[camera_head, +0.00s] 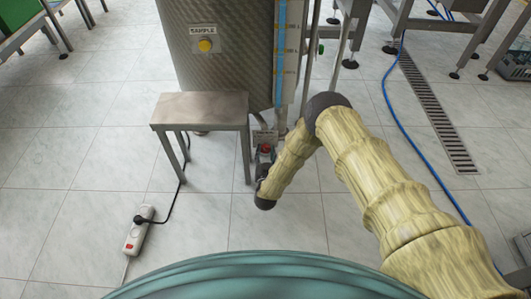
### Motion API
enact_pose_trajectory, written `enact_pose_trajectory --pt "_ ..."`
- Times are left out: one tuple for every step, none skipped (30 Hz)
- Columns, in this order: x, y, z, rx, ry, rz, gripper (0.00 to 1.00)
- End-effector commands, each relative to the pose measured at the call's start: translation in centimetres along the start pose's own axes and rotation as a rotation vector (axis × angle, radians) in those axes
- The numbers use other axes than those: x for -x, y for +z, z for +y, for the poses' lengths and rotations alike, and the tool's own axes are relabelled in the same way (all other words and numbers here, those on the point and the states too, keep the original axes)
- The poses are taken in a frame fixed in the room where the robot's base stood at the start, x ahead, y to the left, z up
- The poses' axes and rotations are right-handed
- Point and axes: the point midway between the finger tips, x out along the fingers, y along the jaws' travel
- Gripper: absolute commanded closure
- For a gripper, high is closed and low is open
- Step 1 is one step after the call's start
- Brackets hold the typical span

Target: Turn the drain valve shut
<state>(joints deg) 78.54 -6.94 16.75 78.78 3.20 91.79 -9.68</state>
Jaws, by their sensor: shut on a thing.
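The drain valve is low at the foot of the big grey tank (225,75), and a small red part of it, seemingly its handle (265,148), shows below a small label plate. My arm comes in from the lower right, bends at a dark elbow and reaches down to a dark wrist near the floor. My gripper (265,158) points away from me at the red part and is shut on it. The fingers are small and partly hidden by my wrist, so the handle's angle cannot be told.
A grey metal stool (200,108) stands just left of the valve. A power strip (137,235) with a black cable lies on the floor at left. A blue hose (393,105) and a drain grate (436,112) run along the right. The tiles in front are clear.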

Motion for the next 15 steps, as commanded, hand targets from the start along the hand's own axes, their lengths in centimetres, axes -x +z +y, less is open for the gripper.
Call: enact_pose_trajectory --pt "0.06 -0.22 -0.10 0.030 -0.002 -0.001 0.82" --pt "0.06 -0.27 -0.15 0.055 -0.002 -0.001 0.82" --pt "0.05 -0.32 -0.18 0.093 -0.002 -0.001 0.82" --pt "0.04 -0.34 -0.19 0.123 -0.003 0.000 0.82" --pt "0.04 -0.34 -0.18 0.155 -0.003 0.000 0.82" --pt "0.05 -0.31 -0.16 0.195 -0.002 0.000 0.82" --pt "0.06 -0.29 -0.20 0.223 -0.003 0.000 0.82" --pt "0.04 -0.27 -0.16 0.249 -0.002 0.000 0.82" --pt "0.02 -0.23 -0.08 0.283 -0.001 0.000 0.82" --pt "0.02 -0.20 -0.10 0.304 -0.001 0.001 0.82" --pt "0.03 -0.18 -0.13 0.323 -0.002 0.001 0.82" --pt "0.02 -0.14 -0.10 0.344 -0.001 0.001 0.82" --pt "0.02 -0.11 -0.06 0.357 -0.001 0.001 0.82" --pt "0.01 -0.09 -0.02 0.366 0.000 0.000 0.82" --pt "0.01 -0.06 0.00 0.375 0.000 0.000 0.82"
